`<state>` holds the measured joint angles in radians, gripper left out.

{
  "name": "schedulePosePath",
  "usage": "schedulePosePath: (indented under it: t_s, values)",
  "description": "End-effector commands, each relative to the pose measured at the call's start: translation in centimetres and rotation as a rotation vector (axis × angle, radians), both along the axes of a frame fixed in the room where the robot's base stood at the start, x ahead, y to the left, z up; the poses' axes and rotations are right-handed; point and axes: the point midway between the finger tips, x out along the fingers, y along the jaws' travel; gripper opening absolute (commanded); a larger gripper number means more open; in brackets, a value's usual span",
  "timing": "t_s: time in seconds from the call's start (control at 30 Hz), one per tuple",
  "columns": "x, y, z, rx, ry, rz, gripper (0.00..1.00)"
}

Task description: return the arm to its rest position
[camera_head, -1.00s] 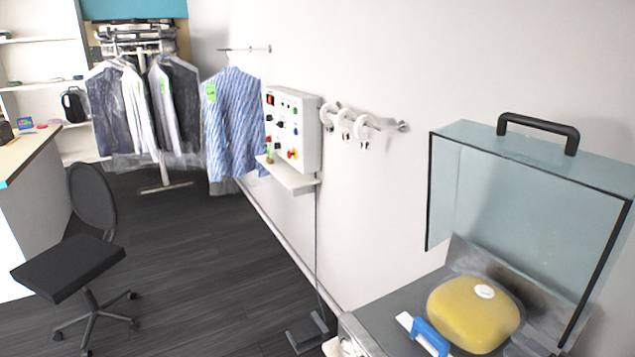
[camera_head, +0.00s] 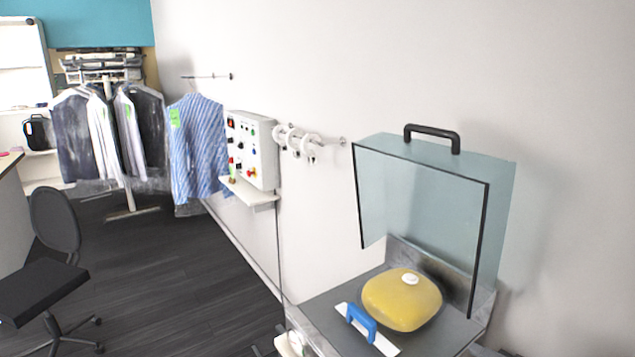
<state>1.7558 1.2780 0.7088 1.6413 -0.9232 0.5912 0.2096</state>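My gripper does not show clearly anywhere in the head view, so its pose and fingers cannot be seen. A blue striped shirt (camera_head: 198,142) with a green tag hangs below a short wall rail (camera_head: 207,77). A standing rack holds several garments in clear covers (camera_head: 105,130) behind and to the left of it.
A grey worktop at the lower right carries a yellow rounded object (camera_head: 402,300) and a blue-handled tool (camera_head: 362,322) under a raised clear cover (camera_head: 430,200). A control box (camera_head: 250,150) and white rings (camera_head: 297,140) are on the wall. A black chair (camera_head: 50,250) stands left; dark floor between is clear.

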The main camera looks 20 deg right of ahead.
Motion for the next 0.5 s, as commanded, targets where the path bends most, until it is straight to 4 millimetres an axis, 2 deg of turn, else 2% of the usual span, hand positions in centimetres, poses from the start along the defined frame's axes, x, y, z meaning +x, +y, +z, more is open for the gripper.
schedulePosePath:
  t_s: [0.27, 0.5]
  values:
    - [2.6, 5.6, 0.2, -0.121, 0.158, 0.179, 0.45]
    - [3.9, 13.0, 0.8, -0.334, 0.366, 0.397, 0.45]
